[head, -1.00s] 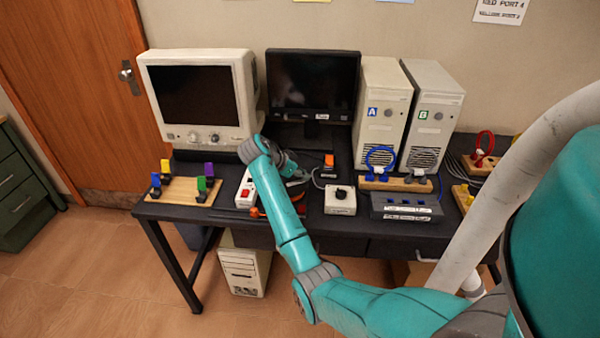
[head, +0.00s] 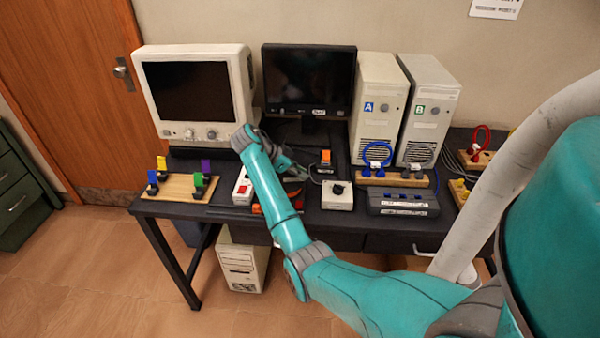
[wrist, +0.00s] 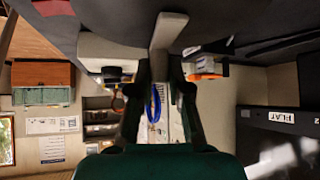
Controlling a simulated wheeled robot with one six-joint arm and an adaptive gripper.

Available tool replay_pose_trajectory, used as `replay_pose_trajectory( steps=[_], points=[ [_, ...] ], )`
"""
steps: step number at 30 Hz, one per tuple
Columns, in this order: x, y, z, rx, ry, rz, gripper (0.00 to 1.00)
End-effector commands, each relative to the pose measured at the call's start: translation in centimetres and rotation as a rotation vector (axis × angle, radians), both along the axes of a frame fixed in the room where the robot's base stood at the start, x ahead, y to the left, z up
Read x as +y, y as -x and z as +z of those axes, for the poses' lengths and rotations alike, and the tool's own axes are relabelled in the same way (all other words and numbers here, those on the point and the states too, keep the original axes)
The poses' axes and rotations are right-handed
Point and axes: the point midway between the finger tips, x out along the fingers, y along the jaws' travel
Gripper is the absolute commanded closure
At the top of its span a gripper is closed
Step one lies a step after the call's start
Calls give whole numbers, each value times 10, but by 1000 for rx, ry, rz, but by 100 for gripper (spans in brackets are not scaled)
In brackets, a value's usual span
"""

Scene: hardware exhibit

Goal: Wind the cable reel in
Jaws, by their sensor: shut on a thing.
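My gripper (wrist: 160,85) is shut on a pale grey bar (wrist: 168,35), which stands between its fingers in the wrist view. In the head view my gripper is mostly hidden behind my own arm, over the middle of the desk between the power strip (head: 242,187) and the white box with a black knob (head: 338,196). I cannot clearly make out the cable reel, or tell whether the grey bar is its handle. A blue loop of cable (wrist: 154,103) shows beyond the fingers in the wrist view.
A cream monitor (head: 190,90) and a black monitor (head: 308,82) stand behind. Two computer towers, A (head: 376,100) and B (head: 428,108), are to the right. A wooden board with coloured clips (head: 178,187) lies left. A grey-black box (head: 402,202) sits front right. The floor at left is clear.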

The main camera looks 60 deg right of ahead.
Motion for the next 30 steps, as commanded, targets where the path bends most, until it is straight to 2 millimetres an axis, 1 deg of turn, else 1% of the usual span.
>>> replay_pose_trajectory(
  steps=[3, 4, 5, 6, 16, 20, 23, 30],
  points=[
    [1, 0, -3, 2, -5, 1, 100],
    [1, 0, -3, 2, -5, 1, 75],
    [1, 1, -3, 3, -5, 1, 68],
    [1, 1, -2, 3, -5, 1, 58],
    [0, 0, -1, 1, -2, 6, 57],
    [-1, -1, -1, 0, -2, 55, 57],
    [-4, -3, -2, 0, -1, 138, 57],
    [-13, -12, -2, 1, 0, 427, 57]
  ],
)
